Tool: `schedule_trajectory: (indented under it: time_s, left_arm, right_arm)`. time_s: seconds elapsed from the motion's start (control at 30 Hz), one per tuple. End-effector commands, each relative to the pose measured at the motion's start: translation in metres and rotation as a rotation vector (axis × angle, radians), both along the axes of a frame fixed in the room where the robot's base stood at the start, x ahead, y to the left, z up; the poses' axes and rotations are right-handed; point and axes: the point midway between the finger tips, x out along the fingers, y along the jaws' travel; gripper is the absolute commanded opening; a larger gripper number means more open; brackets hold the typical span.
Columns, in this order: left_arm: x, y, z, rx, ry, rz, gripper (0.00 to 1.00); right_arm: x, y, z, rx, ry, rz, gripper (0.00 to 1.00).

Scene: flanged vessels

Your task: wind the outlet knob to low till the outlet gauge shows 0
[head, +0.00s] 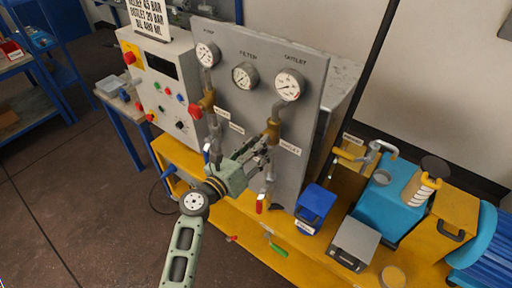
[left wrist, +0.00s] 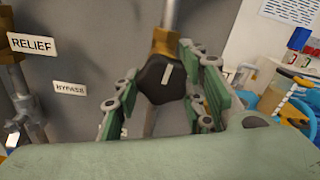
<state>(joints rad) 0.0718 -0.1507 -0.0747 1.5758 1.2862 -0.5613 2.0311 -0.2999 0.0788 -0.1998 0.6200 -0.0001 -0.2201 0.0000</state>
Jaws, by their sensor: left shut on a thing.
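The outlet knob (left wrist: 160,80) is black with a pale mark line and sits on a brass valve body (left wrist: 165,42) in the left wrist view. In the head view my left gripper (head: 262,148) reaches the pipe under the outlet gauge and mostly hides the knob. The outlet gauge (head: 289,87) is a white dial at the panel's upper right. Its needle is too small to read surely. My right gripper is not in view.
The grey panel (head: 228,66) also bears a filter gauge (head: 245,76) and a pump gauge (head: 207,55). A blue box (head: 314,208) stands on the yellow bench at right.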

Motion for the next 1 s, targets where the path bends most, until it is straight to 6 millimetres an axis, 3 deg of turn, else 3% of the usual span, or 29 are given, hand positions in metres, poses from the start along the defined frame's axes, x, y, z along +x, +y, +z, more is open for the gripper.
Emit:
schedule_trajectory:
  time_s: [0.3, 0.33, 0.53, 0.83, 1.0]
  left_arm:
    - [0.002, 0.002, 0.002, -0.002, -0.003, 0.006, 0.12]
    - [0.002, 0.002, 0.002, -0.002, -0.003, 0.006, 0.39]
    - [0.001, 0.002, 0.001, -0.001, -0.002, 0.004, 0.55]
    - [-0.001, 0.001, 0.000, 0.000, 0.000, 0.001, 0.55]
    - [-0.014, 0.012, -0.001, 0.001, 0.001, 0.003, 0.55]
  right_arm:
    - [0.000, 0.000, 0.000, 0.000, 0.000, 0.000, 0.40]
    - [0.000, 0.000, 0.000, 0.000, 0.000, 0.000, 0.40]
    - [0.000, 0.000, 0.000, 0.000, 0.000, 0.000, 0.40]
    - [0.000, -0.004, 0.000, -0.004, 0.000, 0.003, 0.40]
    - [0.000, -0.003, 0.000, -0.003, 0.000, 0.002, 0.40]
